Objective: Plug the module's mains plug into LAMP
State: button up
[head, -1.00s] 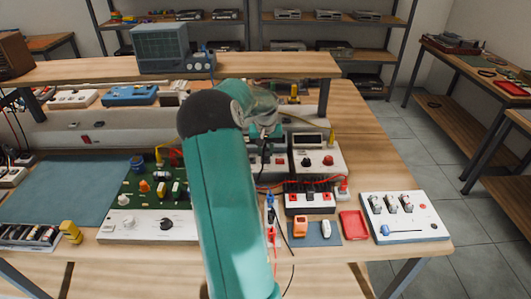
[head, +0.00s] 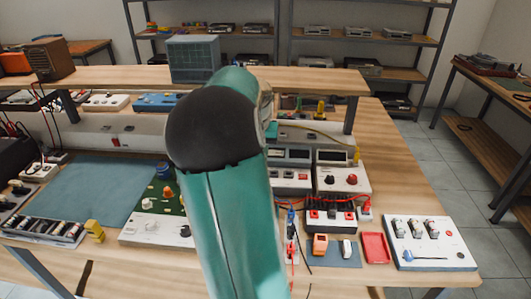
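My teal arm with its black joint cap fills the middle of the head view and hides my gripper. A green circuit board (head: 173,199) with coloured parts and a white knob panel (head: 150,230) lies left of the arm, partly covered by it; I cannot tell if it is the module. A long pale unit with a red switch (head: 115,142) runs under the raised shelf. No mains plug and no LAMP label can be made out.
Bench instruments (head: 340,178), a red tray (head: 375,247) and a white switch panel (head: 430,240) stand right of the arm. A blue mat (head: 105,190) is bare at left. Red and black leads hang near the front edge.

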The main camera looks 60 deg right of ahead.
jog(key=shift+w+d+f, duration=0.85)
jog(key=shift+d+f, duration=0.45)
jog(key=shift+f, duration=0.45)
jog(key=shift+w+d+f, duration=0.9)
jog(key=shift+d+f, duration=0.35)
jog(key=shift+f, duration=0.5)
jog(key=shift+w+d+f, duration=0.85)
jog(key=shift+d+f, duration=0.45)
jog(key=shift+f, duration=0.45)
jog(key=shift+f, duration=1.05)
jog(key=o, duration=1)
jog(key=shift+s+a+r, duration=0.15)
jog(key=shift+a+r, duration=0.1)
jog(key=shift+r, duration=2.9)
jog(key=shift+s+a+r, duration=0.1)
jog(key=shift+a+r, duration=0.2)
jog(key=shift+r, duration=2.8)
jog(key=shift+s+a+r, duration=0.15)
jog(key=shift+a+r, duration=0.1)
jog(key=shift+r, duration=2.9)
